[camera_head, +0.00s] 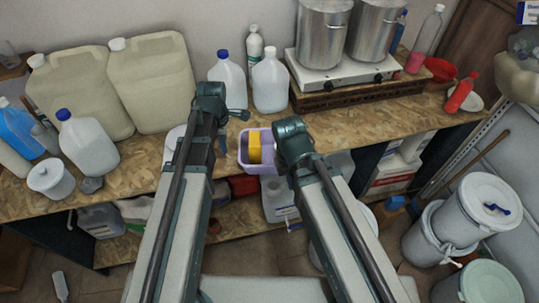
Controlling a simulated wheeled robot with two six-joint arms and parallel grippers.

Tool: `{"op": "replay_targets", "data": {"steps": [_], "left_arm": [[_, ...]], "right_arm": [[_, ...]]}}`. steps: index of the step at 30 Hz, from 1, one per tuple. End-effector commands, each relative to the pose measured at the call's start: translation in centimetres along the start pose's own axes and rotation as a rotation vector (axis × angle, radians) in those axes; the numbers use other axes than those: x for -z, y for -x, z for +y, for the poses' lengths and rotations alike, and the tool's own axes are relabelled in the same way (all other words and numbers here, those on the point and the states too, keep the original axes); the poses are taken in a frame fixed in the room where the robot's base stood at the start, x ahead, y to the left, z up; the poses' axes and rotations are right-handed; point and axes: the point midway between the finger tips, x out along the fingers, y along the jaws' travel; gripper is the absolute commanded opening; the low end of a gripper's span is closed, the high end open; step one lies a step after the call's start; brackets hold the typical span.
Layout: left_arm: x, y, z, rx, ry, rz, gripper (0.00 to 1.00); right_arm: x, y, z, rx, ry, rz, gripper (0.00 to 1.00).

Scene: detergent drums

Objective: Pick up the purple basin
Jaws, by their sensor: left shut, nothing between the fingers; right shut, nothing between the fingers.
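The purple basin (260,169) stands near the front edge of the wooden worktop, in the middle of the view, with a yellow block (254,147) inside. My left gripper (236,113) is just left of the basin and farther back, shut and empty. My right gripper (288,128) is at the basin's right side, shut and empty, and its arm hides part of the basin's right side. I cannot tell whether the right gripper touches the basin.
White jugs (270,82) stand behind the basin. Large beige canisters (150,80) fill the left. A hot plate (343,71) with two metal pots is at the back right. Worktop (370,119) right of the basin is mostly clear. White drums (478,200) stand at the lower right.

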Motion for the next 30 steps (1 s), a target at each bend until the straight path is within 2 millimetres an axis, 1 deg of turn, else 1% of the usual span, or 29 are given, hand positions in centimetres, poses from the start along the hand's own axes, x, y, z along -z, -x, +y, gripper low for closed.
{"op": "replay_targets", "data": {"steps": [13,14,15,17,18,20,23,30], "left_arm": [[0.0,0.0,0.0,0.000,0.000,0.000,0.00],[0.0,0.0,0.0,0.000,0.000,0.000,0.00],[0.0,0.0,-0.1,0.000,-0.005,0.000,0.00],[-0.2,0.0,-0.3,0.001,-0.034,0.002,0.00],[-0.5,0.0,-0.7,0.002,-0.076,0.003,0.00],[-1.0,-0.1,-1.5,0.004,-0.174,0.008,0.00],[-2.3,-0.1,-3.6,0.011,-0.430,0.020,0.00],[-5.2,-0.2,-9.0,0.047,-1.173,0.047,0.00]], "right_arm": [[0.0,0.0,0.0,0.000,0.000,0.000,0.00],[0.0,0.0,0.0,0.000,0.000,0.000,0.04],[0.1,0.0,0.0,0.000,0.003,0.001,0.11],[0.3,0.0,0.0,0.003,0.020,0.004,0.22],[0.6,0.0,-0.1,0.006,0.044,0.008,0.29],[1.3,0.0,-0.1,0.013,0.105,0.019,0.40],[3.1,0.0,-0.2,0.026,0.261,0.050,0.40],[7.9,0.2,-0.5,0.037,0.712,0.150,0.40]]}}
